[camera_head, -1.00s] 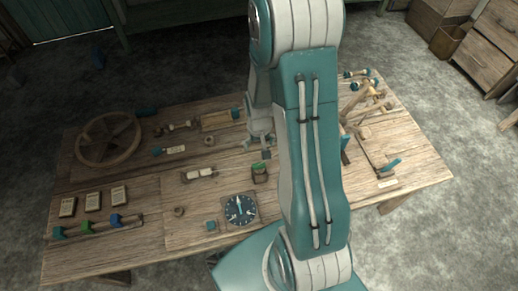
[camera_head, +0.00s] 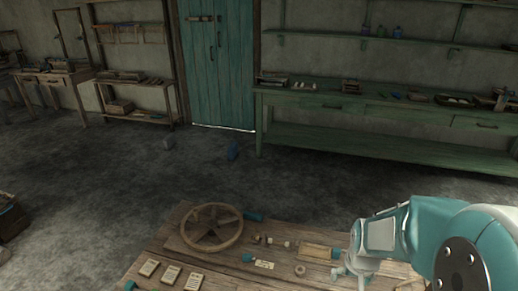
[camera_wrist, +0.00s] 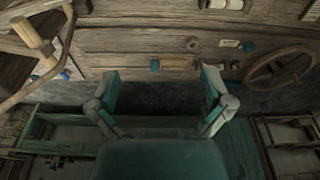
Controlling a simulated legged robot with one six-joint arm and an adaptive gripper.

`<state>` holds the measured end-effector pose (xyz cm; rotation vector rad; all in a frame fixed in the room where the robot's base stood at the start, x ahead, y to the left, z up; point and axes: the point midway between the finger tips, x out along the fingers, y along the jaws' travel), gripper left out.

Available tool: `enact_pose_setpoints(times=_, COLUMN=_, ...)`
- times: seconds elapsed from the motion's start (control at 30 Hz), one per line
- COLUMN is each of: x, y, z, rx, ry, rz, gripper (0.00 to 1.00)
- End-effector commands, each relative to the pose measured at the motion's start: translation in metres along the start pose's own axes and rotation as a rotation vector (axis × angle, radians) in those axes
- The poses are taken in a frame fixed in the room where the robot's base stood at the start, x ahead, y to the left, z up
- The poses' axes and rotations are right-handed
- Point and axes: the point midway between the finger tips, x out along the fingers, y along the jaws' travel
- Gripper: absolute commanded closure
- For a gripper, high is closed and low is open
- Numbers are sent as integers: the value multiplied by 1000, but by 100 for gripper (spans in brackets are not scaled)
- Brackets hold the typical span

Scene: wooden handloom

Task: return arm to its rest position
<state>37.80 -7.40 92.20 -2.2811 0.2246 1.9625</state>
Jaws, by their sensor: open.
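My arm, teal and white, reaches in from the right edge of the head view. My gripper (camera_head: 358,272) hangs over the right part of the wooden table (camera_head: 150,258) there, small and partly cut by the lower edge. In the wrist view my gripper (camera_wrist: 160,90) shows two teal and grey fingers spread wide, with nothing between them. The table's worn top fills the upper part of the wrist view, beyond the fingertips.
A spoked wooden wheel (camera_head: 212,228) lies on the table, also at right in the wrist view (camera_wrist: 278,68). Several pale label blocks (camera_head: 171,274) lie in front. A green bench (camera_head: 380,105) and teal door (camera_head: 215,65) stand behind. Grey floor (camera_head: 110,180) between is mostly clear.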

Motion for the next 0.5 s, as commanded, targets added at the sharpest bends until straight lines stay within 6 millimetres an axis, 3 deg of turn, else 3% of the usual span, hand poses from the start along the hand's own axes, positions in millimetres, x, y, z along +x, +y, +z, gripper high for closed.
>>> enact_pose_setpoints(times=0.1, x=-37, y=-10, z=5, rx=-27, ry=52, rz=-5, gripper=0)
enact_pose_setpoints(times=0.5, x=-134, y=-36, z=46, rx=-107, ry=200, rz=-28, gripper=0)
